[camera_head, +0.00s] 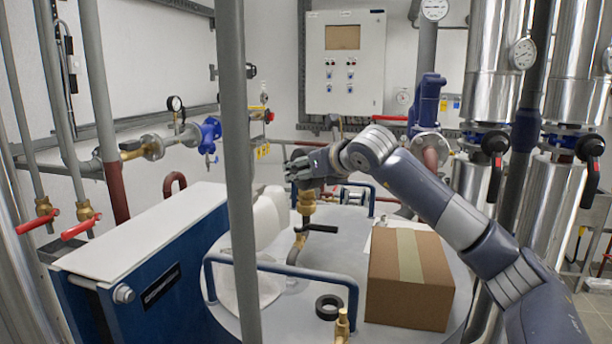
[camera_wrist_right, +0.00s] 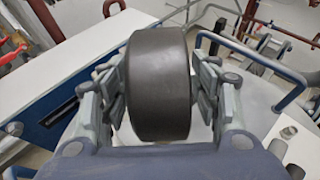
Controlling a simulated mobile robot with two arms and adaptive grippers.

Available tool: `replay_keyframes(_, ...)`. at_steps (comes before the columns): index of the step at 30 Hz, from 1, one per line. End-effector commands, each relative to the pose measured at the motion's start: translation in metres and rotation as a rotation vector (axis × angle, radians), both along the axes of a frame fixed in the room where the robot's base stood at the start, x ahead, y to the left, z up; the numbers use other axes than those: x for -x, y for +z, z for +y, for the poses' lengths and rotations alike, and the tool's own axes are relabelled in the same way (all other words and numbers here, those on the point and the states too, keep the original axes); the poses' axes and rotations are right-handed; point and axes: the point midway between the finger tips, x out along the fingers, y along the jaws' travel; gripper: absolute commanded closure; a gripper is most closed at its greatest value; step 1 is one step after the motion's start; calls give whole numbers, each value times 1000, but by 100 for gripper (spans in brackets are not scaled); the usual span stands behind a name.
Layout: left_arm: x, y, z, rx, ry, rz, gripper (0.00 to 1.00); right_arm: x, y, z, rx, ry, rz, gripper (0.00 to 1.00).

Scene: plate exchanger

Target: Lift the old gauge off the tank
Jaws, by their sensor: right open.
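My right gripper (camera_head: 304,168) is above the grey tank (camera_head: 385,338), at the top of an upright brass fitting (camera_head: 307,203). In the right wrist view a dark round drum-shaped body, which looks like the old gauge (camera_wrist_right: 160,84), stands between the two fingers of that gripper (camera_wrist_right: 157,95). The fingers are open, one on each side of it. Whether either finger touches it, I cannot tell. In the head view the gripper hides most of the gauge, and its dial face does not show. My left gripper is not in view.
A brown cardboard box (camera_head: 408,280) and a black ring (camera_head: 328,307) sit on the tank top. Blue handrails (camera_head: 283,267) stand around. A black-handled valve (camera_head: 318,228) is below the gripper. A grey vertical pipe (camera_head: 237,150) crosses the foreground left of the gripper.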

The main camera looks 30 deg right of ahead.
Motion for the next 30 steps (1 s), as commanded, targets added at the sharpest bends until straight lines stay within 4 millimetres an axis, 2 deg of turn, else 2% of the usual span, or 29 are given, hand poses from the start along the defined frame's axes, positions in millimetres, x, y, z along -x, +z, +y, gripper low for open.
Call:
replay_keyframes(2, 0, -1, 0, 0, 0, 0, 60, 0, 0, 0, 0, 0, 0, 43)
replay_keyframes(3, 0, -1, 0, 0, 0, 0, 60, 0, 0, 0, 0, 0, -1, 47)
replay_keyframes(10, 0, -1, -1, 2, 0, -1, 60, 0, 0, 0, 0, 0, -1, 99)
replay_keyframes(22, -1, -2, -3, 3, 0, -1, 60, 0, 8, 0, -1, -1, -9, 100)
replay_keyframes(30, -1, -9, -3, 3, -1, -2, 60, 0, 39, 0, -2, 1, -13, 100)
